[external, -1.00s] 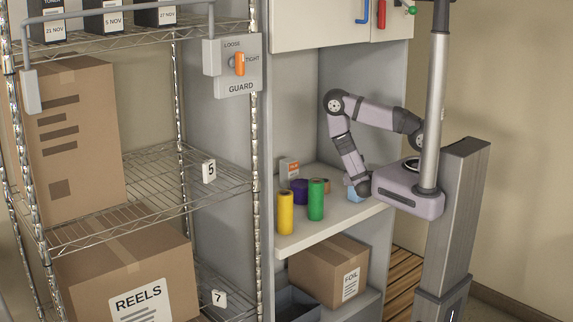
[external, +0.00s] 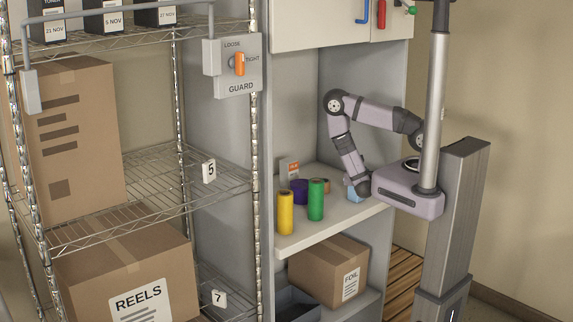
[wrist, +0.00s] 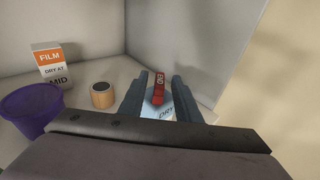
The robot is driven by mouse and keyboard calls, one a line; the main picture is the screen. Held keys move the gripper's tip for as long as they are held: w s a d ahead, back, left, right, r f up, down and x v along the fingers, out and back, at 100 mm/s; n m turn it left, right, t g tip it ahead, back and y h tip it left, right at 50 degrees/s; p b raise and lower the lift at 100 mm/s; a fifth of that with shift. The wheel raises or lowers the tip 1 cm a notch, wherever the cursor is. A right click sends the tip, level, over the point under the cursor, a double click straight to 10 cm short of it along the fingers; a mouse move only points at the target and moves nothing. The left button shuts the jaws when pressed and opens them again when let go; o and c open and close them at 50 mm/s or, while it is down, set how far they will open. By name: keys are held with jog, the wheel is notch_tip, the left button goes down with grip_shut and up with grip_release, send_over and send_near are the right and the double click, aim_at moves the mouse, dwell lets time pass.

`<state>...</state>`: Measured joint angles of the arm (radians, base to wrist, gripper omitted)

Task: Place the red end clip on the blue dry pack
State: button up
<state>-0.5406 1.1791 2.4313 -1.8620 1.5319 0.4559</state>
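The blue dry pack (wrist: 172,109) lies on the white shelf, and its light blue face with dark lettering shows between my fingers in the wrist view. In the external view, the pack (external: 352,194) is partly hidden beside my gripper (external: 360,192). The red end clip (wrist: 158,88), marked with white letters, is at the pack and appears to rest on it. My gripper (wrist: 160,77) is open, with one finger on each side of the clip and gaps visible between. I cannot make out the clip in the external view.
Yellow (external: 285,212) and green (external: 316,200) rolls stand near the shelf's front edge. Cabinet walls rise behind and to the right.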

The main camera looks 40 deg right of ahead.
notch_tip(320, 180, up, 8)
jog(key=s+a+p, duration=0.2)
jog(key=p, duration=0.1)
jog(key=shift+f, duration=0.25)
dwell(0.3)
